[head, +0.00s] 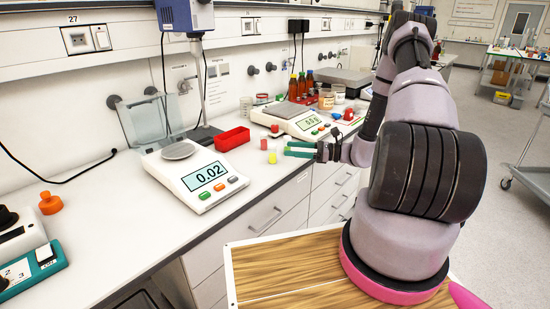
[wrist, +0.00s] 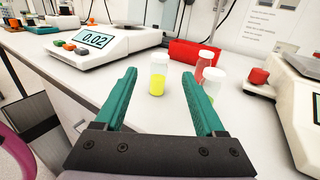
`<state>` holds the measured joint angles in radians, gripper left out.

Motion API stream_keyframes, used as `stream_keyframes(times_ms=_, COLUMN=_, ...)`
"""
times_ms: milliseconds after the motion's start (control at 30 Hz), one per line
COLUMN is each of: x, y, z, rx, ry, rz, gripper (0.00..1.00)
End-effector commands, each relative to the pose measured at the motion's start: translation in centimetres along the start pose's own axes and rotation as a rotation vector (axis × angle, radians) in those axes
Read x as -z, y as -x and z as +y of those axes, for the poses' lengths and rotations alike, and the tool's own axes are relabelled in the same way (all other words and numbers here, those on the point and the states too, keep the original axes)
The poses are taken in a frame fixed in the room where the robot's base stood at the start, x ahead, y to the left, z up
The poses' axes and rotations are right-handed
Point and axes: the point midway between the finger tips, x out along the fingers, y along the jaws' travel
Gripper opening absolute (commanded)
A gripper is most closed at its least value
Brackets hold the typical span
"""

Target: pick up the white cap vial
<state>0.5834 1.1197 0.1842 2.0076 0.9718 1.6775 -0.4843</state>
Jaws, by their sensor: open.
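In the wrist view, a clear vial with a pale, whitish cap and yellow contents (wrist: 158,78) stands upright in the gap between my fingertips. I cannot tell whether it is between them or just beyond. My gripper (wrist: 160,76) has two green fingers, spread apart and holding nothing. Two more pale-capped vials, one with red contents (wrist: 204,64) and one with yellow-green contents (wrist: 211,82), stand to the right; the right finger partly hides the latter. In the head view my gripper (head: 288,149) is low over the bench's front edge, right of the yellow vial (head: 272,157) and red vial (head: 264,144).
A red bin (head: 232,139) stands behind the vials. A scale reading 0.02 (head: 197,180) is to the left, and a second scale (head: 304,121) stands behind my gripper. The bench (head: 110,220) is clear in front of the left wall.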

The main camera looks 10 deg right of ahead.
Motion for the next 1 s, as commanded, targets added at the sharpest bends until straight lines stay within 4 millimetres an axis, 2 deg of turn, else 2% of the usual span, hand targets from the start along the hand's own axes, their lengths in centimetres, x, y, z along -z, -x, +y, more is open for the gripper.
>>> stream_keyframes(times_ms=133, x=0.6, y=-1.1, z=-0.1, rx=0.016, ry=-0.014, rz=-0.011, gripper=0.72)
stream_keyframes(times_ms=400, x=0.6, y=-5.0, z=-0.2, rx=0.015, ry=-0.012, rz=-0.009, gripper=0.72)
stream_keyframes(times_ms=567, x=0.7, y=-6.1, z=-0.2, rx=0.015, ry=-0.012, rz=-0.009, gripper=0.72)
stream_keyframes(times_ms=800, x=1.4, y=-9.5, z=0.0, rx=0.013, ry=-0.012, rz=-0.008, gripper=0.72)
stream_keyframes(times_ms=1000, x=1.4, y=-10.7, z=-0.1, rx=0.015, ry=-0.012, rz=-0.008, gripper=0.72)
